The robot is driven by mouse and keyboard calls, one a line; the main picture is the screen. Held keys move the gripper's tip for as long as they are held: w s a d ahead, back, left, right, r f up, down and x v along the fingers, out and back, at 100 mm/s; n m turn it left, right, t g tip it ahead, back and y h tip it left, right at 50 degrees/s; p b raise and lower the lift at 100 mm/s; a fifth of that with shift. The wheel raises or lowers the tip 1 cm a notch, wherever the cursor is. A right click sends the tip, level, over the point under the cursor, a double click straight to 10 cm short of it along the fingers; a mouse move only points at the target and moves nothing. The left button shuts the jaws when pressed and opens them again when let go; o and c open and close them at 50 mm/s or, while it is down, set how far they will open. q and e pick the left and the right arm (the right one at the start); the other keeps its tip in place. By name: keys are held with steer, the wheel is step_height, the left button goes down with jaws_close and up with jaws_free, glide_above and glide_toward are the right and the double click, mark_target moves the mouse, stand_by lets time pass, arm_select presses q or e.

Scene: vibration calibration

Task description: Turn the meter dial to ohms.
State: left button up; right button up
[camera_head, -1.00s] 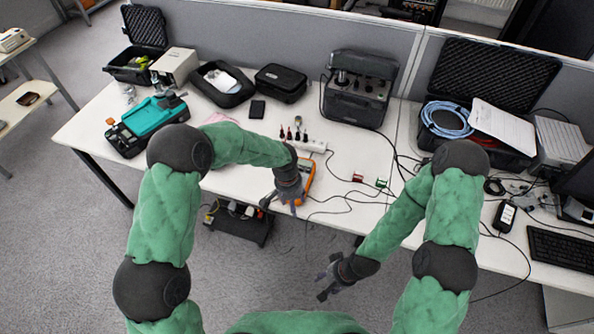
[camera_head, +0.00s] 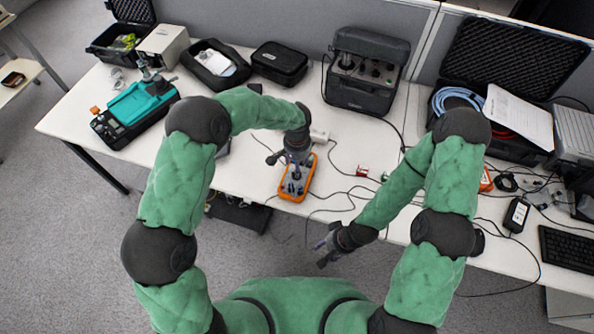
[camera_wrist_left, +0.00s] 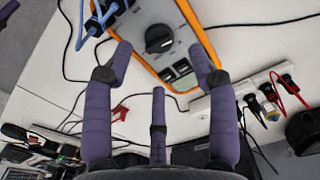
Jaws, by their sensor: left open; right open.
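The meter (camera_head: 311,172) is an orange-edged case with a grey face, lying on the white table near its front edge. In the left wrist view the meter's face (camera_wrist_left: 138,22) shows a round black dial (camera_wrist_left: 159,39) with a raised grip bar. The dial's markings are too small to read. My left gripper (camera_head: 290,170) is open over the meter. In the left wrist view its fingers (camera_wrist_left: 160,75) are spread around the dial's side of the meter, apart from the dial and holding nothing. My right gripper (camera_head: 326,250) is open and empty in front of the table edge.
Blue plugs and leads (camera_wrist_left: 98,18) sit at one end of the meter. A white power strip (camera_wrist_left: 255,85) with plugs lies beside it. Thin black cables cross the table. A teal device (camera_head: 140,103) stands left, a dark grey case (camera_head: 365,95) behind, a keyboard (camera_head: 570,262) right.

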arm_select(q)
steer(key=shift+f+b, duration=0.4)
steer(key=shift+f, duration=2)
steer(key=c, duration=1.1)
